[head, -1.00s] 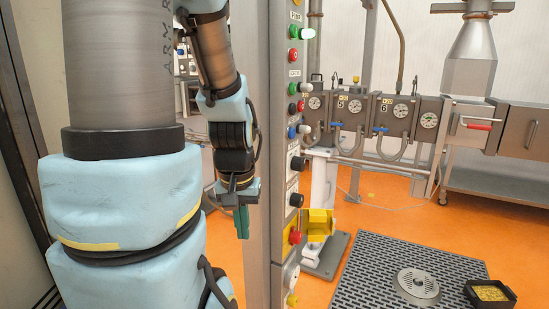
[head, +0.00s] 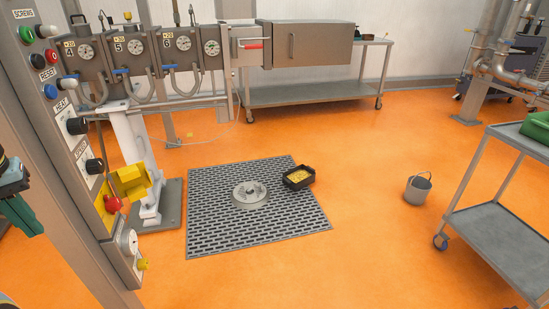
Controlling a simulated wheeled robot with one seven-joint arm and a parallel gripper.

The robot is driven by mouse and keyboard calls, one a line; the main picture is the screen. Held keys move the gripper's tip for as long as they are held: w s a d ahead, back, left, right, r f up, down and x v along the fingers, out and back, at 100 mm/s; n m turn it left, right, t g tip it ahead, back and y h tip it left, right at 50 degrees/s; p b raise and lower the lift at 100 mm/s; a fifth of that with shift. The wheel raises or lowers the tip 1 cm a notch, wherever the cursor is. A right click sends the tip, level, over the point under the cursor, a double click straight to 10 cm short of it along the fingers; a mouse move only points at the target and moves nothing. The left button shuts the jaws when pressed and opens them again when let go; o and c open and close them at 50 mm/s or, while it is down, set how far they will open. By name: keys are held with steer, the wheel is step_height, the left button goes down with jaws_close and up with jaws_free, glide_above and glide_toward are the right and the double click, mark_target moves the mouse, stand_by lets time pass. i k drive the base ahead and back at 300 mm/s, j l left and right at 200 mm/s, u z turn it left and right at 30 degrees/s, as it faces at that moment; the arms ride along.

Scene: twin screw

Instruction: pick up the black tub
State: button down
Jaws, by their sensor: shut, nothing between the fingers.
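The black tub (head: 301,184) is a small open rectangular container with yellow material inside. It sits at the right edge of the dark floor grating, near the middle of the head view. My gripper (head: 22,216), with green fingers, shows at the left edge, partly cut off by the frame. Nothing covers the tub.
The slotted grating (head: 225,223) has a round metal fitting (head: 249,194) beside the tub. A control panel post (head: 75,150) with a yellow box (head: 130,182) stands at left. A grey bucket (head: 418,190) and a metal cart (head: 495,235) are at right. Orange floor between is open.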

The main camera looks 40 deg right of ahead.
mark_target(296, 178)
steer(key=z, duration=1.9)
